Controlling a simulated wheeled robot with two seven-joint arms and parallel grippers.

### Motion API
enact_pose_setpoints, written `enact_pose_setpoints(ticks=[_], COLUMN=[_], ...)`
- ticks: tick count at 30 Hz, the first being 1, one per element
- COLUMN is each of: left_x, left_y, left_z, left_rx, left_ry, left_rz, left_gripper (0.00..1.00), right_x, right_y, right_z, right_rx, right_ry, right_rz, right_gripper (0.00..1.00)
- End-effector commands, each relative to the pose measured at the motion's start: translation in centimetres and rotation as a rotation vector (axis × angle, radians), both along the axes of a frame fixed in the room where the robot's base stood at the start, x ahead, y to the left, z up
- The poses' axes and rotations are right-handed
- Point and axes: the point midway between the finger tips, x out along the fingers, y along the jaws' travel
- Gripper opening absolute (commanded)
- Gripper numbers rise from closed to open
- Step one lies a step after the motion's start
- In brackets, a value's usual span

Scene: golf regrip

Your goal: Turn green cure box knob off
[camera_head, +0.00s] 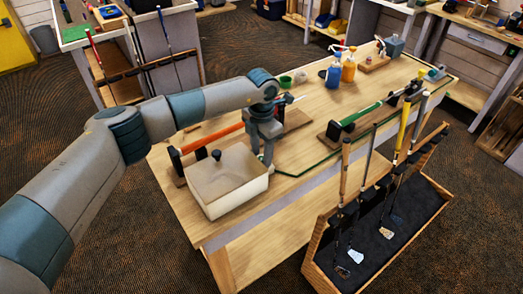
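My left gripper (267,162) points down just right of a cream lidded box (228,180) at the table's front left. Its fingertips are small and partly hidden, so I cannot tell whether they are open or shut. My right gripper is not in view.
A green-gripped club (361,116) lies in a holder on the workbench (300,160); an orange-gripped shaft (211,137) lies behind the cream box. Blue (333,75) and orange (349,68) bottles stand at the back. A wooden crate (374,230) of upright clubs stands in front.

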Motion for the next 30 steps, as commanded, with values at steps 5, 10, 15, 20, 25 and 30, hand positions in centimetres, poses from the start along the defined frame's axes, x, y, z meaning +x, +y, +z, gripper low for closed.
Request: enact_pose_setpoints(ticks=[5,10,15,20,25,30], left_x=[0.0,0.0,0.0,0.0,0.0,0.1], left_y=[0.0,0.0,0.0,0.0,0.0,0.1], left_z=[-0.6,-0.6,-0.6,-0.6,-0.8,-1.0], left_rx=[0.0,0.0,0.0,0.0,0.0,0.0], left_ry=[-0.001,-0.001,-0.001,-0.001,-0.001,-0.004], left_rz=[0.0,0.0,0.0,0.0,0.029,0.135], left_gripper=[0.39,0.39,0.15,0.0,0.0,0.0], right_x=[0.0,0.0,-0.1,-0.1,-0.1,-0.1], right_y=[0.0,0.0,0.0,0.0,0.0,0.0], right_z=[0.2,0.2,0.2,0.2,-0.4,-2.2], right_rx=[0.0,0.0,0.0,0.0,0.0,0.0], right_ry=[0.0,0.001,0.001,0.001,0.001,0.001], right_rz=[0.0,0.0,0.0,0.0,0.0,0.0], right_gripper=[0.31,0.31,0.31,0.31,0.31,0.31])
